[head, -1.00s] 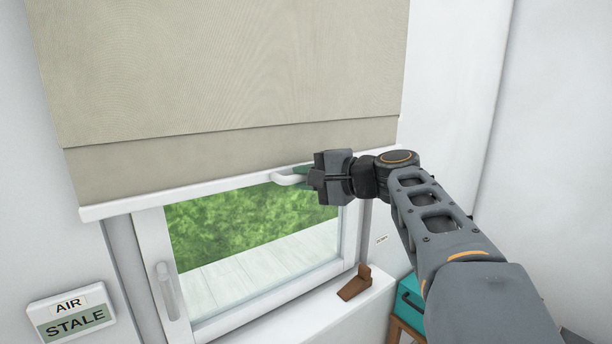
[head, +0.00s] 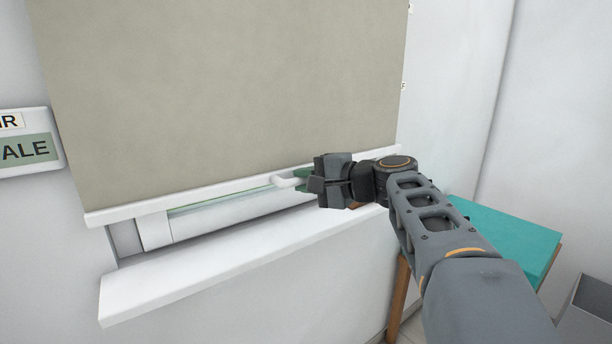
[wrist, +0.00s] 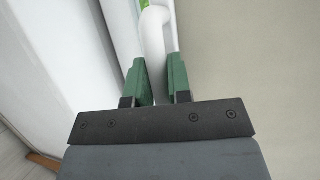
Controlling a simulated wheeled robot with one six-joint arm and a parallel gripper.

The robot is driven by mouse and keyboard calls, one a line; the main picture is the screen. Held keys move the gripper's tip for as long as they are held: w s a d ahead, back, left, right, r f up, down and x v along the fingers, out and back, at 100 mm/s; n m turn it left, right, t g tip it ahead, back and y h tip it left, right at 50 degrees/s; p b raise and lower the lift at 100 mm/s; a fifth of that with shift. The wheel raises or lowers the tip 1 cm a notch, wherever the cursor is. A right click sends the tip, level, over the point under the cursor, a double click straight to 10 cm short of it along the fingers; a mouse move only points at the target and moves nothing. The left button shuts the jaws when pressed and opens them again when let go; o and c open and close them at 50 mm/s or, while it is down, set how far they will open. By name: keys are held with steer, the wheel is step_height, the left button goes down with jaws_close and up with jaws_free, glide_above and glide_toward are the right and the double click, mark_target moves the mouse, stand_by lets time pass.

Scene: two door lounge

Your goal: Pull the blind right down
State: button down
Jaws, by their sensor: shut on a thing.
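The beige blind (head: 230,95) hangs over most of the window in the head view. Its white bottom bar (head: 165,203) is a short way above the white sill (head: 200,265), with a narrow strip of window (head: 225,212) showing between them. A white handle (head: 284,181) sticks out from the bar. My gripper (head: 303,180) is shut on the handle. In the wrist view its green fingers (wrist: 160,80) stand on either side of the white handle (wrist: 154,38), and the blind's cloth (wrist: 250,60) fills the right side.
A sign (head: 28,148), partly cut off and reading "ALE", is on the wall at the left. A teal-topped thing (head: 510,235) stands at the right behind my arm. A grey box-like thing (head: 588,310) is at the lower right edge.

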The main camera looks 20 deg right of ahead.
steer(key=shift+f+b, duration=1.9)
steer(key=shift+f, duration=1.3)
steer(key=c, duration=1.1)
jaws_free()
steer(key=shift+r, duration=0.15)
steer(key=p+v, duration=0.2)
steer(key=v, duration=1.1)
steer(key=shift+s+d+p, duration=0.25)
steer(key=shift+s+p, duration=0.05)
steer(key=shift+r, duration=0.1)
